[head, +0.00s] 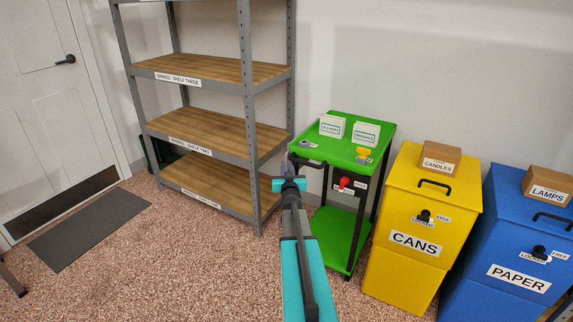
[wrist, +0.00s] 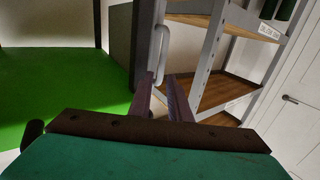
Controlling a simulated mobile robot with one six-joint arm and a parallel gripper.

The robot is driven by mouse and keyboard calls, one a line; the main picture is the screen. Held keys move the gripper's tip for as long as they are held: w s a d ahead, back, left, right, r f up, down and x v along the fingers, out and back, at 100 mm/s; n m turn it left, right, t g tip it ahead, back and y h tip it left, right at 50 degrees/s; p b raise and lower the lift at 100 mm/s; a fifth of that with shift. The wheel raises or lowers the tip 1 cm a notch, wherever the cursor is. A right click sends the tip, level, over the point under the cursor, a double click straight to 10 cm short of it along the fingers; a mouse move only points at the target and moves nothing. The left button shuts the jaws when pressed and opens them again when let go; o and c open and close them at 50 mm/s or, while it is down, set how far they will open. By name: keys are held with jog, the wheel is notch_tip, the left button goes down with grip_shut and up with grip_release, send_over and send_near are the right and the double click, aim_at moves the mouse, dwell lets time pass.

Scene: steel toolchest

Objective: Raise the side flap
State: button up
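In the wrist view a dark grey panel (wrist: 121,45), which looks like the side flap, hangs upright beside a green surface (wrist: 60,95) of the cart. A light grey handle (wrist: 163,48) is on the panel's edge. My gripper (head: 289,165) is at the cart's left side; it also shows in the wrist view (wrist: 160,92). Its fingers are apart, with the handle's lower end near the gap. I cannot tell whether they touch it. The flap is mostly hidden in the head view.
Two white boxes (head: 332,126) and a yellow item (head: 362,154) are on the cart top; a red knob (head: 344,183) is on its front. The wooden shelf unit (head: 215,135) stands close on the left. Yellow (head: 412,205) and blue (head: 515,240) bins stand right.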

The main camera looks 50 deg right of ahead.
jog(key=shift+x, duration=1.5)
grip_shut()
